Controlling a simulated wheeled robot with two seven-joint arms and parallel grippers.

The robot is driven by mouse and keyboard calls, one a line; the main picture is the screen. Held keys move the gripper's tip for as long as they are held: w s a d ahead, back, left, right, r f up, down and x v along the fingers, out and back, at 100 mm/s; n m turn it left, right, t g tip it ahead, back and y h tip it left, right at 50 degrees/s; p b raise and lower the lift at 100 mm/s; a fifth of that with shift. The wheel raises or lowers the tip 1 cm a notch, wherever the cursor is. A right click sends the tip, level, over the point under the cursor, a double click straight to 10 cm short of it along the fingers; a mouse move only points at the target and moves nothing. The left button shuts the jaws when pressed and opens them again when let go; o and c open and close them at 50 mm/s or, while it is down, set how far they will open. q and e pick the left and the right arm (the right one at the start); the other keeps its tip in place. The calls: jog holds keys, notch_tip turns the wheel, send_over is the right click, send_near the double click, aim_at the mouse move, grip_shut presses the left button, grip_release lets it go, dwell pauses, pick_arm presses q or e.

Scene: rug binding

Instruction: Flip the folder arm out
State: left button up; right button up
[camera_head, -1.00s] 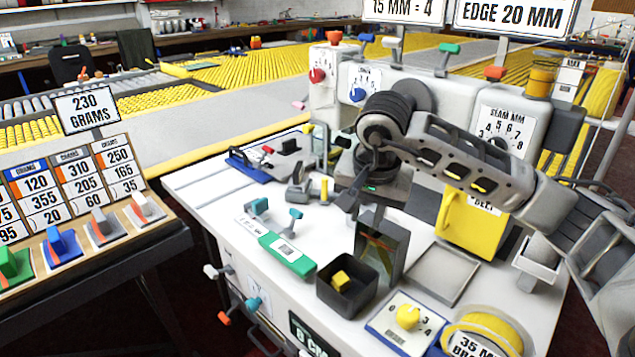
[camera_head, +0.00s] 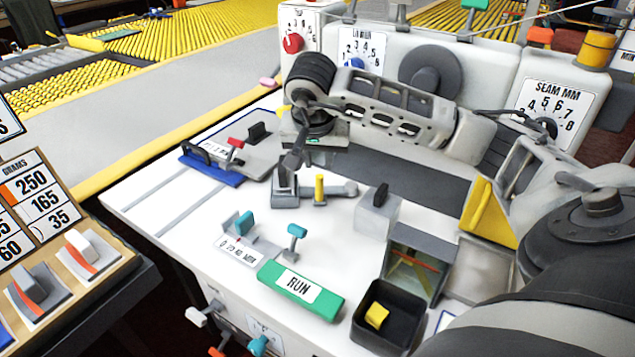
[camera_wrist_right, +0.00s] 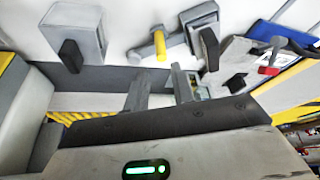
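What looks like the folder arm (camera_head: 334,190) is a short grey bar with an upright yellow peg (camera_head: 320,187), lying on the white table beside a grey block with a dark handle (camera_head: 285,186). The bar also shows in the right wrist view (camera_wrist_right: 175,46), with its yellow peg and the dark handle. My right gripper (camera_head: 293,158) points down just behind and above the block. In the wrist view its two fingers (camera_wrist_right: 160,92) are apart with nothing seen between them. I cannot tell whether a finger touches the block. My left gripper is not in view.
A grey block with a black knob (camera_head: 377,212) stands to the right. Nearer are teal levers (camera_head: 297,230), a green RUN bar (camera_head: 300,290) and a black bin (camera_head: 388,318). A blue-edged clamp (camera_head: 212,166) lies left.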

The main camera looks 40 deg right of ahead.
aim_at(320, 185)
jog(key=x, duration=1.1)
jog(key=shift+w, duration=0.1)
